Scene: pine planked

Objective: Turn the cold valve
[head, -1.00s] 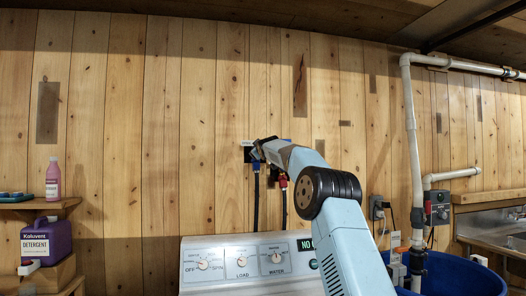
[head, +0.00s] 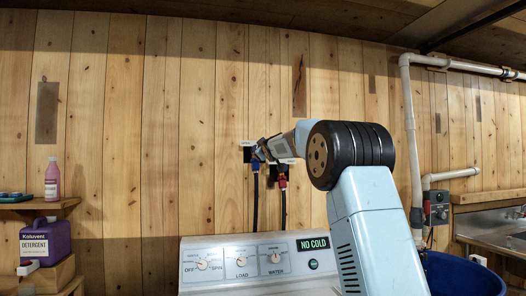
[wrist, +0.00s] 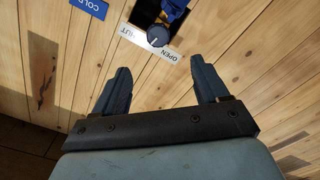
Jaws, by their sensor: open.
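The cold valve (wrist: 172,10) is blue and sits in a dark wall recess at the top of the wrist view. Its round grey knob (wrist: 157,37) has a pale pointer mark. A white plate (wrist: 183,50) below it reads OPEN, with the other word partly covered. A blue COLD sign (wrist: 88,5) is beside it. My gripper (wrist: 158,72) is open and empty, its fingers apart, with the knob beyond and between the tips, not touched. In the head view my gripper (head: 263,151) is at the wall box, partly hiding the blue valve (head: 255,166).
A red valve (head: 282,182) with its hose is just right of the blue one. The washer (head: 215,250) below has dials and a display (head: 312,244) reading NO COLD. A detergent jug (head: 46,240) is at left; a blue tub (head: 455,275) and pipes are at right.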

